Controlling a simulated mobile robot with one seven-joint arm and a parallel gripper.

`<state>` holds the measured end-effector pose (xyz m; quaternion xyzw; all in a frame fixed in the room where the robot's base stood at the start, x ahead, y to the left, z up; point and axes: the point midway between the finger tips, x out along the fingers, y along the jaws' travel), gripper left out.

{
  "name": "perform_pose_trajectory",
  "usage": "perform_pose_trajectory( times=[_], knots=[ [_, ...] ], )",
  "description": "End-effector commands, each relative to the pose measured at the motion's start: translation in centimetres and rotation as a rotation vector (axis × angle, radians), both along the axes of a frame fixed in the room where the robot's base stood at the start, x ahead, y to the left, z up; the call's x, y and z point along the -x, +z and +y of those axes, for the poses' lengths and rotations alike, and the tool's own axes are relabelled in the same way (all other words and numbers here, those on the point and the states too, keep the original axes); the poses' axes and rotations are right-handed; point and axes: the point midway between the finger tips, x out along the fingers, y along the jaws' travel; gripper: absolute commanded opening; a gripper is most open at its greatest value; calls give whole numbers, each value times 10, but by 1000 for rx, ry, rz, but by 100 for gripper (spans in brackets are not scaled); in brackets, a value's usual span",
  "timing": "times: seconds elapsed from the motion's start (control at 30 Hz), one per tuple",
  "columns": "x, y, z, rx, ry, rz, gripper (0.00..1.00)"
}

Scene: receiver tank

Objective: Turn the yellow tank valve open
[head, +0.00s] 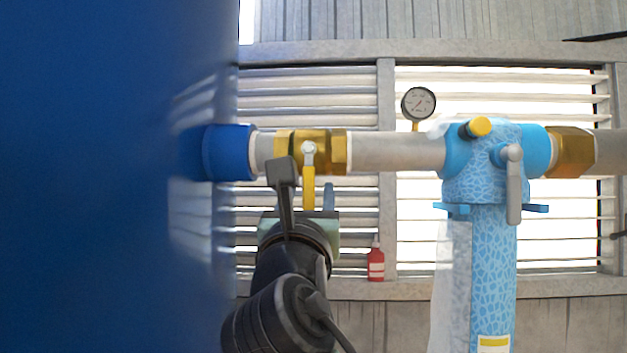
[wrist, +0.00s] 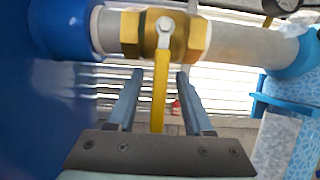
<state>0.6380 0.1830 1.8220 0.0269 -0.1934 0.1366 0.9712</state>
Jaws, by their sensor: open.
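The yellow tank valve is a brass body (head: 327,151) on a grey pipe beside the blue tank, with a yellow lever (head: 309,188) hanging straight down from a silver nut. In the wrist view the brass body (wrist: 190,37) is at the top and the yellow lever (wrist: 159,90) points down between my two fingers. My gripper (wrist: 159,74) is open, one finger on each side of the lever, with a visible gap on both sides. In the head view my gripper (head: 308,190) is just below the valve body, partly hidden by my own wrist.
The blue tank (head: 110,180) fills the left side. A light blue filter housing (head: 492,270) with a grey lever (head: 514,185) stands to the right. A pressure gauge (head: 418,103) sits above the pipe (head: 400,151). A red bottle (head: 376,264) is on the ledge behind.

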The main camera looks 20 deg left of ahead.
Motion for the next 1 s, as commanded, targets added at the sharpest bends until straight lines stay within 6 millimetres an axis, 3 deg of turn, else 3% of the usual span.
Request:
perform_pose_trajectory(
  times=[0.27,0.57,1.0],
  knots=[
    [-2,0,0,0,0,0,51],
    [-1,0,0,-1,0,0,1],
    [-1,0,0,-1,0,0,0]
  ],
)
